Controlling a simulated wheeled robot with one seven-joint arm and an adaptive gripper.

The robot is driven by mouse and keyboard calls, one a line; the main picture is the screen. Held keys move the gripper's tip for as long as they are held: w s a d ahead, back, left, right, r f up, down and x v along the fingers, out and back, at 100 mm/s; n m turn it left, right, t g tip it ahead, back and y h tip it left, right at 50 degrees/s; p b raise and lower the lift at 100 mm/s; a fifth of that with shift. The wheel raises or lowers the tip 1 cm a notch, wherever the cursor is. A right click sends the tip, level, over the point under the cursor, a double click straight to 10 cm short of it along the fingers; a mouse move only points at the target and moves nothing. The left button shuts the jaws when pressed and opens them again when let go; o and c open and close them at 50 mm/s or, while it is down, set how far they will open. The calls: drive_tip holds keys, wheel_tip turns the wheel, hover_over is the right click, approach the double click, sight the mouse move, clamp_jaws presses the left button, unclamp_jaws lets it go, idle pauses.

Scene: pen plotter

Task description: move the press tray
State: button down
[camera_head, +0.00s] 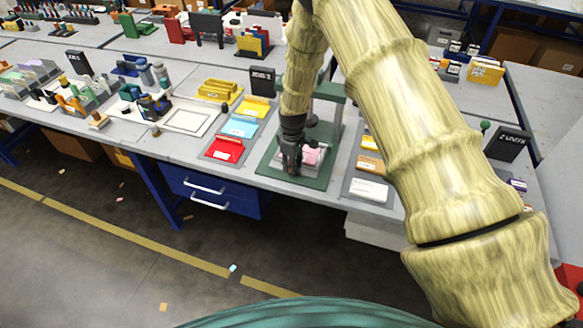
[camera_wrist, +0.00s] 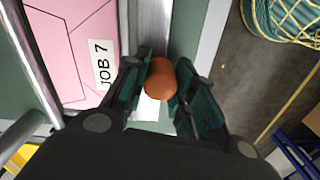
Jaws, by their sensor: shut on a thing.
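The press (camera_head: 343,113) is green, with a flat base plate (camera_head: 265,168) at the table's front edge. A pink sheet or block (camera_head: 312,154) lies in it. My gripper (camera_head: 291,162) is low at the front of the press, fingers pointing down. In the wrist view its fingers are shut on a round orange-brown knob (camera_wrist: 160,80). The knob's join to the tray is hidden, and my arm covers part of the press.
Left of the press stand red (camera_head: 224,150), blue (camera_head: 240,128) and yellow (camera_head: 252,106) trays. To the right is a grey holder with a white card (camera_head: 370,189). Blue drawers (camera_head: 212,188) sit under the table; open floor lies in front.

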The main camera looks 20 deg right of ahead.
drive_tip(key=w+d+b, duration=0.1)
drive_tip(key=w+d, duration=0.1)
drive_tip(key=w, duration=0.1)
drive_tip(key=w+d+b, duration=0.1)
drive_tip(key=w, duration=0.1)
drive_tip(key=shift+w+d+b, duration=0.1)
drive_tip(key=shift+d+b, duration=0.1)
drive_tip(key=shift+b, duration=0.1)
drive_tip(key=shift+w+d+r, duration=0.15)
drive_tip(key=shift+w+d, duration=0.05)
drive_tip(key=shift+w, duration=0.1)
drive_tip(key=c, duration=1.1)
unclamp_jaws()
drive_tip(key=shift+s, duration=0.1)
drive_tip(key=shift+c, duration=0.2)
